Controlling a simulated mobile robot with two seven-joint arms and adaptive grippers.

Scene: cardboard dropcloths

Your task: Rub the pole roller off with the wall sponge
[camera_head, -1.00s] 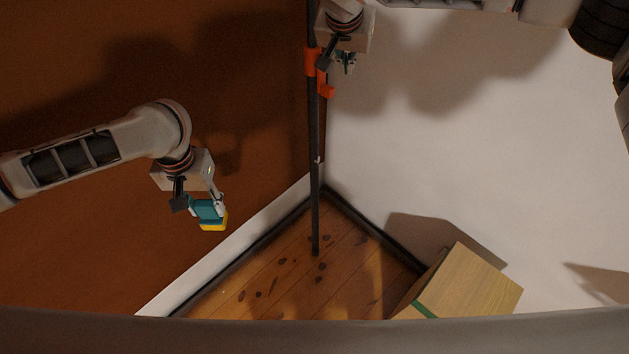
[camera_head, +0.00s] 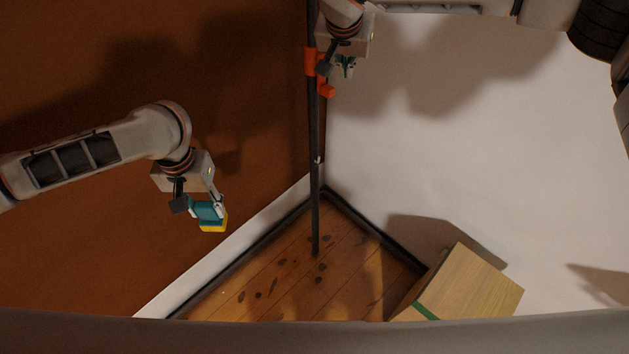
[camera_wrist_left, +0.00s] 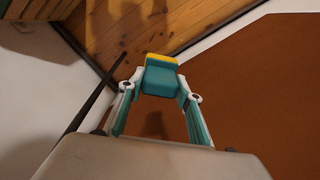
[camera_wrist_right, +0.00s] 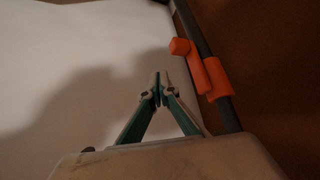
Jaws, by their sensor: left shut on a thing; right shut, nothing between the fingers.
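The sponge (camera_head: 213,225) is yellow and teal. My left gripper (camera_head: 205,208) is shut on it, in front of the brown wall and left of the pole. In the left wrist view the sponge (camera_wrist_left: 161,74) sits between the two fingertips. The long dark pole (camera_head: 315,150) stands upright in the corner with an orange clamp-like piece (camera_head: 311,62) high on it. My right gripper (camera_head: 346,66) is shut and empty, just right of this piece. In the right wrist view the orange piece (camera_wrist_right: 205,72) is right of the closed fingertips (camera_wrist_right: 162,82), apart from them. No roller head is clearly visible.
A wooden box with a green stripe (camera_head: 470,283) stands at the lower right by the white wall (camera_head: 450,150). The plank floor (camera_head: 290,280) has dark spots. The brown wall (camera_head: 90,240) is on the left. Space between the sponge and pole is clear.

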